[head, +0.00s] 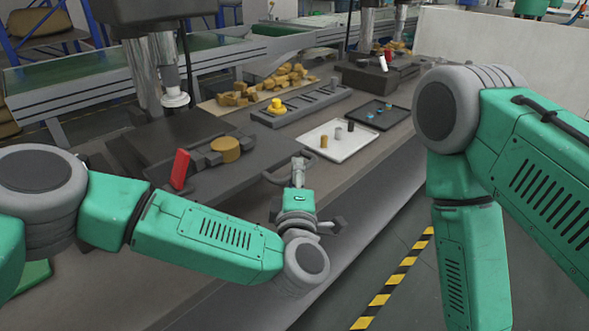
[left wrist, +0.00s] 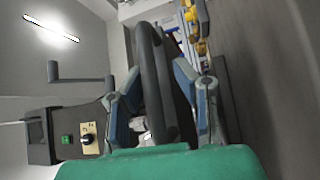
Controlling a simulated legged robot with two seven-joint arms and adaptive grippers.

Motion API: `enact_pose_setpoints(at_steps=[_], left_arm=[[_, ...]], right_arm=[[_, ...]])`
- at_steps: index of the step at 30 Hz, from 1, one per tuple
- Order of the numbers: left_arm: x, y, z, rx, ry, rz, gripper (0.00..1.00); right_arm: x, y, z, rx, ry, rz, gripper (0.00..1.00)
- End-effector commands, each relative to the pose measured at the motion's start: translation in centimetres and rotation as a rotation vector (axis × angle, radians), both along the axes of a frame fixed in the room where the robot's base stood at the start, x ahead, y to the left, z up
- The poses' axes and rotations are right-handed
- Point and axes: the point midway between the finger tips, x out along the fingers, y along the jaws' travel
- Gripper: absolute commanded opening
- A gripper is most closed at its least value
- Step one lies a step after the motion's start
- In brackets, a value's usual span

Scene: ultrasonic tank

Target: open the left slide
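A dark curved handle (head: 272,179) sits at the front edge of the bench, in the middle of the head view. In the left wrist view the handle (left wrist: 150,85) runs up between the fingers of my left gripper (left wrist: 157,75). The fingers stand apart, one on each side of it; whether they touch it I cannot tell. In the head view my left gripper (head: 298,168) is at the handle, partly hidden by its own wrist. The slide itself I cannot make out clearly. My right arm hangs at the right, its gripper out of frame.
A dark fixture with a red part (head: 180,168) and a brass disc (head: 226,149) lies left of the handle. A white tray (head: 352,150) with small cylinders and a dark tray (head: 379,112) lie behind. A control box (left wrist: 40,138) shows in the wrist view.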

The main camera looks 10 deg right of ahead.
Motion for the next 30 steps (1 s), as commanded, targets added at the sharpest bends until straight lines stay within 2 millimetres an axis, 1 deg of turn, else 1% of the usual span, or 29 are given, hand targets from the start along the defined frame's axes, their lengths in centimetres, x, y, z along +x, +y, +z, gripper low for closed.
enact_pose_setpoints(at_steps=[9, 13, 17, 24, 27, 30], left_arm=[[-0.1, 0.0, 0.4, -0.004, -0.008, 0.001, 0.33], [-0.9, 0.1, 0.3, -0.005, -0.008, -0.001, 0.33], [-3.1, 0.4, 0.0, -0.004, -0.006, -0.003, 0.33], [-8.1, 1.1, -0.8, -0.001, -0.004, -0.004, 0.33], [-9.8, 1.3, -1.1, -0.001, -0.004, -0.003, 0.33], [-10.9, 1.5, -1.3, -0.001, -0.004, -0.002, 0.33]], right_arm=[[0.0, 0.0, 0.0, 0.000, -0.001, 0.000, 0.00], [-0.2, 0.0, 0.1, -0.001, -0.002, 0.000, 0.00], [-0.2, 0.1, 0.1, -0.002, -0.003, 0.000, 0.00], [-0.2, 0.0, 0.1, -0.001, -0.003, 0.000, 0.00], [-0.2, 0.0, 0.1, 0.000, -0.003, 0.000, 0.00], [-0.2, 0.0, 0.1, 0.000, -0.003, 0.000, 0.00]])
